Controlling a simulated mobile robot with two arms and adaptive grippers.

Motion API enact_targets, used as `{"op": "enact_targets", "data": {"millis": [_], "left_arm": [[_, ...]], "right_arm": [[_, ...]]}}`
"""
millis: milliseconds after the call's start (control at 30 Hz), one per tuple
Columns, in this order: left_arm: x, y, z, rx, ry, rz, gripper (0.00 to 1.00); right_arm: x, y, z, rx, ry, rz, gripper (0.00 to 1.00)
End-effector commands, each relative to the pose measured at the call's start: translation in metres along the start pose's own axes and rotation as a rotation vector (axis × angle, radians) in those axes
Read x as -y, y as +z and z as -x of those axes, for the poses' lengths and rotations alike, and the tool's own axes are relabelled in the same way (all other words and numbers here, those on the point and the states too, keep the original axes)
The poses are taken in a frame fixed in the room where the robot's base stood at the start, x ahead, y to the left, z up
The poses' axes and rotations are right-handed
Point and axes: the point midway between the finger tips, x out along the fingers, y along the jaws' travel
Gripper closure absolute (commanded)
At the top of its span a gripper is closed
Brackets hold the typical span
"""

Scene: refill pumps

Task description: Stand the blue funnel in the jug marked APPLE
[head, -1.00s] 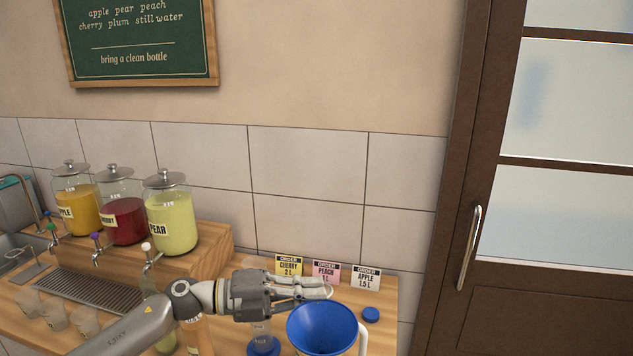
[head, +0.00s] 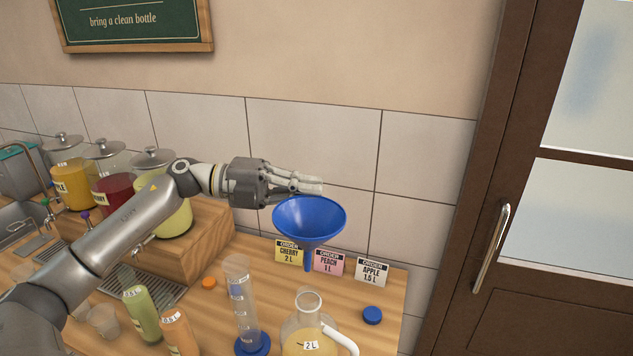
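My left gripper (head: 308,186) is shut on the rim of the blue funnel (head: 309,217). It holds the funnel upright in the air, spout down, clear above the counter. A glass jug (head: 296,338) with a white handle stands below the funnel at the bottom edge. It contains yellowish liquid and bears a "2 L" label; its lower part is cut off and I see no APPLE mark on it. My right gripper is out of view.
A measuring cylinder (head: 240,295) on a blue base stands left of the jug. Green (head: 143,313) and orange (head: 178,330) bottles stand farther left. A blue cap (head: 372,315) lies at the right, an orange cap (head: 208,283) behind.

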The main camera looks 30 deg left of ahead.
Motion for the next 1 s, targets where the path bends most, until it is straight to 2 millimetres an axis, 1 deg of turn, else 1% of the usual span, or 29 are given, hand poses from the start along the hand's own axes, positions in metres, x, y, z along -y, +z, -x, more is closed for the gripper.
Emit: {"op": "enact_targets", "data": {"millis": [200, 333, 467, 600, 700, 867, 1000], "left_arm": [[-0.015, 0.000, -0.001, 0.000, -0.001, 0.001, 1.00], [-0.027, 0.000, -0.002, 0.000, 0.000, 0.000, 1.00], [-0.037, 0.000, -0.003, 0.001, 0.000, 0.000, 1.00], [-0.044, -0.001, -0.003, 0.000, -0.001, 0.000, 1.00], [-0.045, -0.001, -0.004, 0.000, 0.000, 0.000, 1.00], [-0.044, -0.001, -0.004, 0.000, 0.000, 0.000, 1.00], [-0.044, -0.001, -0.004, 0.000, 0.000, 0.000, 1.00]], "right_arm": [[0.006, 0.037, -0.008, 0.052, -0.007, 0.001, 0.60], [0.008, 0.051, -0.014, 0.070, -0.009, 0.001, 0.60], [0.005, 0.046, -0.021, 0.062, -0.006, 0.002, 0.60], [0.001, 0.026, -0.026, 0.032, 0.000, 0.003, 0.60], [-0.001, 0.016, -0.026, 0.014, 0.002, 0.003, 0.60], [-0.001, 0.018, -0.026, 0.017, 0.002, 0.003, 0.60], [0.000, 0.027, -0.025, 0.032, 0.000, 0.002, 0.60]]}}
